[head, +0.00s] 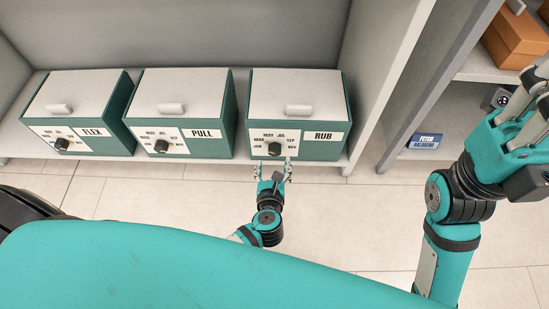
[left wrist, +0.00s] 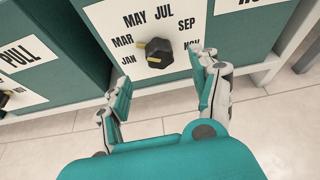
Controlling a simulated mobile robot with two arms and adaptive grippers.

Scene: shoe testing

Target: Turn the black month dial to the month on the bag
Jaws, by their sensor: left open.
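The black dial (head: 275,148) is on the white month panel (head: 262,138) of the box labelled RUB. In the left wrist view the dial (left wrist: 159,54) has a yellow mark pointing left, toward MAR. JAN, MAR, MAY, JUL, SEP and a partly hidden NOV surround it. My left gripper (head: 272,170) is just in front of and below the dial; in the left wrist view its open fingers (left wrist: 163,78) are on either side, below the dial, with nothing between them. My right gripper (head: 522,115) is at the right edge, partly cut off. No bag is visible.
Two similar boxes, labelled FLEX (head: 82,105) and PULL (head: 182,110), stand to the left, each with its own black dial. A shelf wall (head: 385,75) rises right of the RUB box.

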